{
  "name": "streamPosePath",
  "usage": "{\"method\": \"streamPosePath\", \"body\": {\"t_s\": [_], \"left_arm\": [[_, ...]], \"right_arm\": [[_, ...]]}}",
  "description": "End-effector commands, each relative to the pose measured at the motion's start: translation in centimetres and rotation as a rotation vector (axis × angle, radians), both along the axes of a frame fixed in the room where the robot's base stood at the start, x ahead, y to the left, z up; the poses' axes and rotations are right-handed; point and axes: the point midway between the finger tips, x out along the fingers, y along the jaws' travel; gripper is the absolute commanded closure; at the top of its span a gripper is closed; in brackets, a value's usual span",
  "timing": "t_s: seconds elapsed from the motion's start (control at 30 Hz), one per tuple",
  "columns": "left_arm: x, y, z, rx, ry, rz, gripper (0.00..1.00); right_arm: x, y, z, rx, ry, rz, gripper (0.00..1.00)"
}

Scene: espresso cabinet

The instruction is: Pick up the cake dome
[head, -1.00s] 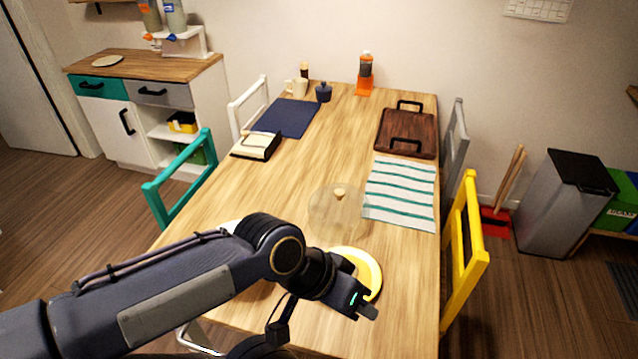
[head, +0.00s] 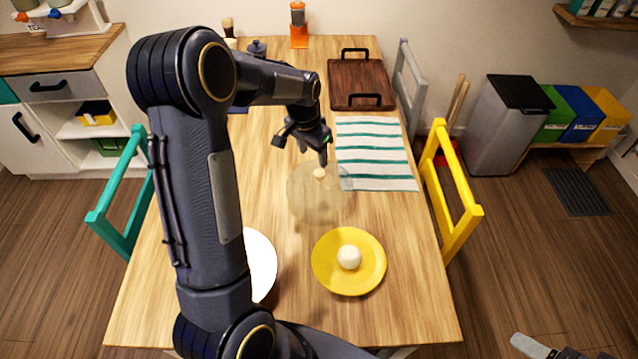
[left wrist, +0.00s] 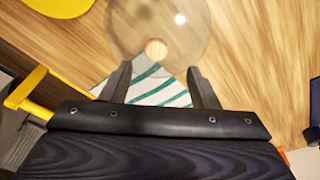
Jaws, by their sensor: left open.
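The clear cake dome (head: 306,200) stands on the wooden table, left of the striped cloth's near part. Its small pale knob (head: 319,173) is on top. My left gripper (head: 313,156) is open, just above and behind the knob. In the left wrist view the dome (left wrist: 180,38) shows at the top, with the knob (left wrist: 156,49) centred just beyond the two open fingertips (left wrist: 160,78). The fingers do not appear to touch the knob. The yellow plate (head: 331,275) with a round white item (head: 349,257) on it is nearer to me.
The striped cloth (head: 375,155) lies right of the dome, with a brown tray (head: 360,82) behind it. A white plate (head: 262,262) is partly hidden by my left arm. A yellow chair (head: 450,190) stands at the right edge, a teal chair (head: 122,205) at the left.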

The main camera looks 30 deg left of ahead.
Motion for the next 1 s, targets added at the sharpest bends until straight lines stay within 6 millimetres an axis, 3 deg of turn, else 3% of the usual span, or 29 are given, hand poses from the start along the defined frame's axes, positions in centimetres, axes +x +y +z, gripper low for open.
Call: {"method": "streamPosePath", "body": {"t_s": [0.63,0.9,1.0], "left_arm": [[1.6,-0.8,-7.9,0.008,0.005,-0.007,0.45],[1.7,-0.8,-8.0,0.007,0.003,-0.007,0.45],[1.7,-0.8,-8.0,0.007,0.004,-0.007,0.57]], "right_arm": [[0.0,0.0,-5.0,0.000,0.000,0.000,0.25],[0.0,0.0,-5.0,0.000,0.000,0.000,0.25],[0.0,0.0,-5.0,0.000,0.000,0.000,0.25]]}}
